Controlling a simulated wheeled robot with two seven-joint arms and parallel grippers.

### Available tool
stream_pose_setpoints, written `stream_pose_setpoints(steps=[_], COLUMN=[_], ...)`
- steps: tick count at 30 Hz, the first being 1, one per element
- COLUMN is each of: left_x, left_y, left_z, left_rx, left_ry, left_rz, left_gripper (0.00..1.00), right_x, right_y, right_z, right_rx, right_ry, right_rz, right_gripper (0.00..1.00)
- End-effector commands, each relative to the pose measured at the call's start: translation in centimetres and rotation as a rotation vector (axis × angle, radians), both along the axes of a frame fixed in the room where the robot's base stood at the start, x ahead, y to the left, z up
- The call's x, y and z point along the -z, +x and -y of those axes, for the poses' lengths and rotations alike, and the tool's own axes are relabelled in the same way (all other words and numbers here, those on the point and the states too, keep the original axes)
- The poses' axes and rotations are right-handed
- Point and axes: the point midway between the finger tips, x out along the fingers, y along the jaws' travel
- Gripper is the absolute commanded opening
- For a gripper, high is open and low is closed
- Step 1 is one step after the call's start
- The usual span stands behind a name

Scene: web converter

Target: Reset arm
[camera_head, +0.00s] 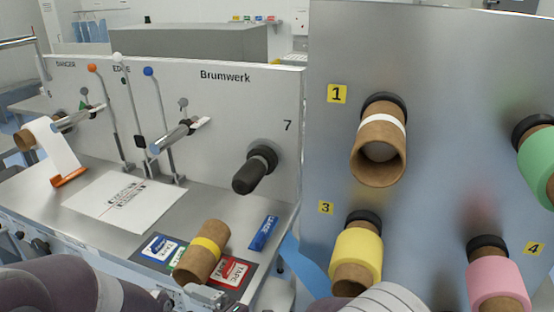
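My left arm comes in along the bottom left edge. A small grey part of my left gripper (207,296) shows at the bottom, just below the near end of a brown cardboard core with a yellow band (208,245). The core lies tilted over the tape cards on the machine's table. I cannot tell whether the gripper touches it, and its fingers are not clear. A pale ribbed part of my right arm shows at the bottom, in front of the right panel. My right gripper is not in view.
The grey right panel (440,120) carries a cardboard core (379,150) on peg 1, a yellow roll (356,252), a pink roll (496,280) and a green roll (540,160). A bare dark spindle (254,170) sticks out by label 7. Levers and a paper sheet (125,200) are left.

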Motion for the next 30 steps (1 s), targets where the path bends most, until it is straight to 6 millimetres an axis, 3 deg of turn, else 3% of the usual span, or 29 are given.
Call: stream_pose_setpoints(steps=[5,8,11,14,16,19,21,24,30], left_x=[0.0,-0.1,-0.2,-0.3,-0.4,-0.7,-0.7,-0.8,-0.8], left_y=[0.0,0.0,0.0,0.0,0.0,0.0,0.0,0.0,0.0], left_z=[0.0,0.0,0.0,0.0,0.0,0.0,0.0,0.0,0.0], left_rx=[0.0,0.0,0.0,0.0,0.0,0.0,0.0,0.0,0.0], left_ry=[0.0,0.0,0.0,0.0,0.0,0.0,0.0,0.0,0.0], left_rz=[0.0,0.0,0.0,0.0,0.0,0.0,0.0,0.0,0.0], left_gripper=[1.0,1.0,1.0,1.0,1.0,1.0,1.0,1.0,1.0], right_x=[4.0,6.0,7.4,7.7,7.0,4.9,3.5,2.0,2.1], right_y=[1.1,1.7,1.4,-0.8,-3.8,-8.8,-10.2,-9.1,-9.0], right_z=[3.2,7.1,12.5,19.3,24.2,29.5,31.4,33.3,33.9], right_rx=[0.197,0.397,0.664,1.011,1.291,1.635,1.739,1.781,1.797], right_ry=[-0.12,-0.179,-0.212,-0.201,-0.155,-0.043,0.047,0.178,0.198], right_rz=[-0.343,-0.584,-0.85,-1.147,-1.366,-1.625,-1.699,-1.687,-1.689], right_gripper=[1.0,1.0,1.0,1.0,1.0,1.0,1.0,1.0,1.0])
